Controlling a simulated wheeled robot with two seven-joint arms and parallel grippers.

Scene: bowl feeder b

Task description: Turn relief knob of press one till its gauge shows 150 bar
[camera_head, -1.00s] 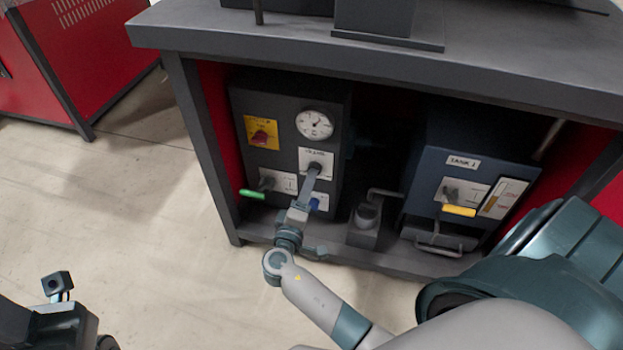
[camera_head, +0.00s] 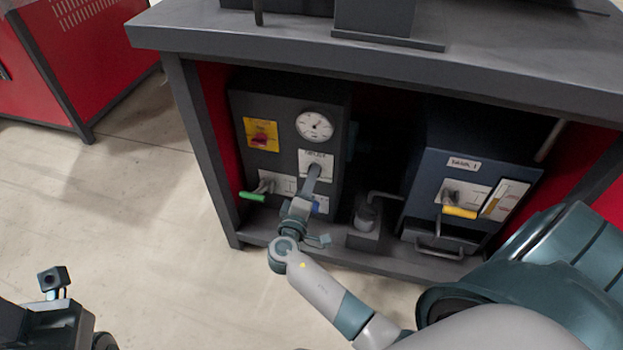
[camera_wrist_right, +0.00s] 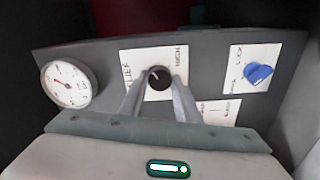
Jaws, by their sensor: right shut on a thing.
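The relief knob (camera_wrist_right: 158,79) is a black round knob with a light pointer line on a white plate with lettering. My right gripper (camera_wrist_right: 160,84) is shut on the knob, one finger on each side. In the head view my right gripper (camera_head: 314,172) reaches the panel and mostly hides the knob. The round white gauge (camera_head: 314,126) sits above it on the dark press panel (camera_head: 285,180). The gauge also shows in the right wrist view (camera_wrist_right: 68,85), too small to read exactly.
A red and yellow switch (camera_head: 261,135) is left of the gauge, a green-handled lever (camera_head: 252,196) below it. A blue knob (camera_wrist_right: 257,75) is near the relief knob. The blue tank (camera_head: 465,190) with a yellow lever (camera_head: 459,212) stands right. The bench top (camera_head: 400,60) overhangs the panel.

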